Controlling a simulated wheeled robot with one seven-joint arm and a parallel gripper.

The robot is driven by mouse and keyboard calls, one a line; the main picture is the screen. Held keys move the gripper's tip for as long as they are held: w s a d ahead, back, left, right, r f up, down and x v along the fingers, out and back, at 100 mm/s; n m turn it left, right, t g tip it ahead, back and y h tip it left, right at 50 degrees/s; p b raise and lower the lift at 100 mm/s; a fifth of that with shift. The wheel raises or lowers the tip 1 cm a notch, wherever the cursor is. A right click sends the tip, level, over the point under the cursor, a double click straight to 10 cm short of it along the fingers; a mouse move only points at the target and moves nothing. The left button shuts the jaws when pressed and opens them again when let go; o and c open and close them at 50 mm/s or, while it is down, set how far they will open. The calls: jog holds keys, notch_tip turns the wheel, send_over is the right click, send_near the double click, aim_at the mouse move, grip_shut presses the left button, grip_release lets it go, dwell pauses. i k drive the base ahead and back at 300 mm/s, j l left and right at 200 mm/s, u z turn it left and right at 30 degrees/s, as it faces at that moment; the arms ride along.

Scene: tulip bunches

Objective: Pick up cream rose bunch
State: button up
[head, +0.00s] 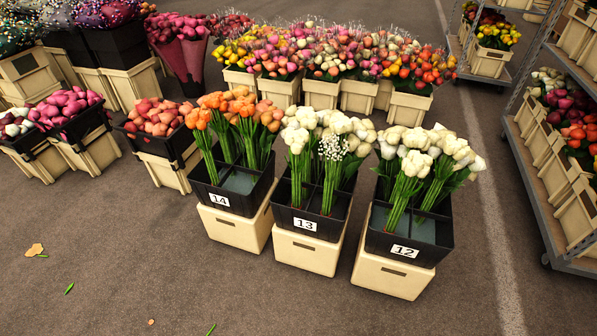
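Cream-white blooms (425,150) on green stems stand in a black bin (382,243) labelled 12, on a cream crate, right of centre. More cream-white blooms (305,118) stand in the black bin (331,229) labelled 13, just left of it. A sprig of tiny white flowers (332,147) shows among them. I cannot tell from this view which of these is the cream rose bunch. The near compartments of both bins look partly empty. My gripper is not in view.
Bin 14 (245,203) with orange flowers (232,106) stands left of bin 13. Mixed bouquets (320,55) in crates stand behind. A flower trolley (540,185) is at the right; pink and coral bunches are at the left. The floor (130,260) in front is mostly clear.

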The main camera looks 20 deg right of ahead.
aim_at(297, 139)
jog(key=i+l, duration=0.3)
jog(key=i, duration=0.2)
jog(key=i+l, duration=0.3)
jog(key=i, duration=0.2)
jog(key=i+u, duration=0.1)
jog(key=u, duration=0.3)
jog(key=i+l+u, duration=0.1)
jog(key=u, duration=0.3)
jog(key=l+u, duration=0.1)
jog(key=u, duration=0.3)
jog(key=i, duration=0.05)
